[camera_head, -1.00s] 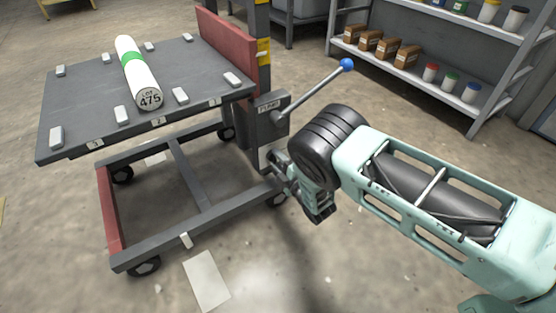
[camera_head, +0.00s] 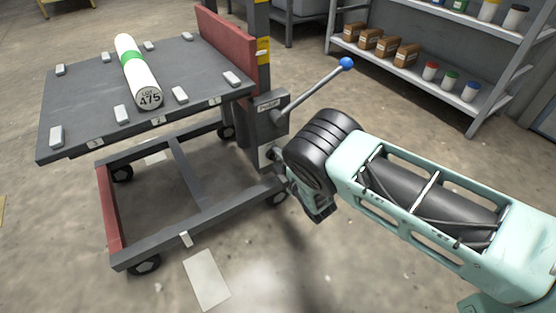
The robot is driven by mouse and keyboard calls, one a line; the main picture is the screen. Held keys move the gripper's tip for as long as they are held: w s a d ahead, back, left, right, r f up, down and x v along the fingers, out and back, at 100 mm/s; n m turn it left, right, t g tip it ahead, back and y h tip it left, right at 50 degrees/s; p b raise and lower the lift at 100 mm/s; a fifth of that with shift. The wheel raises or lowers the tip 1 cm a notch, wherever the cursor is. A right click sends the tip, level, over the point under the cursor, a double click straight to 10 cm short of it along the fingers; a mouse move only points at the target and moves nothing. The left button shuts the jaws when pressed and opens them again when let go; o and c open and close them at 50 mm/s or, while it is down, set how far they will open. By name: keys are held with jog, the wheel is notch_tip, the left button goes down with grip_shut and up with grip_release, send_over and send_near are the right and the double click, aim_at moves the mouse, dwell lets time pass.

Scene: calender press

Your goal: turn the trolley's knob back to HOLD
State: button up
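The trolley has a dark grey platform (camera_head: 85,95) with a white roll (camera_head: 137,72) lying on it, banded in green and marked LOT 475. A pump box (camera_head: 268,112) with a blue-tipped lever (camera_head: 310,92) stands at the platform's right side. Below the pump box is a light plate (camera_head: 264,156), with a small dark round part (camera_head: 273,153) that may be the knob. My gripper is at that spot, mostly hidden behind my dark wrist. I cannot see its fingertips, whether it touches the knob, or which setting the knob points to.
A grey shelf (camera_head: 390,75) with cartons and jars stands at the back right. A red backboard (camera_head: 226,40) rises at the platform's right edge. The lever juts out above my wrist. A paper sheet (camera_head: 206,280) lies on the floor, which is otherwise mostly clear in front.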

jog(key=shift+r, duration=0.1)
jog(key=shift+s+d, duration=0.1)
jog(key=shift+s, duration=0.2)
jog(key=p+v, duration=0.6)
jog(key=v, duration=1)
jog(key=shift+s+d, duration=0.25)
jog(key=shift+s, duration=0.05)
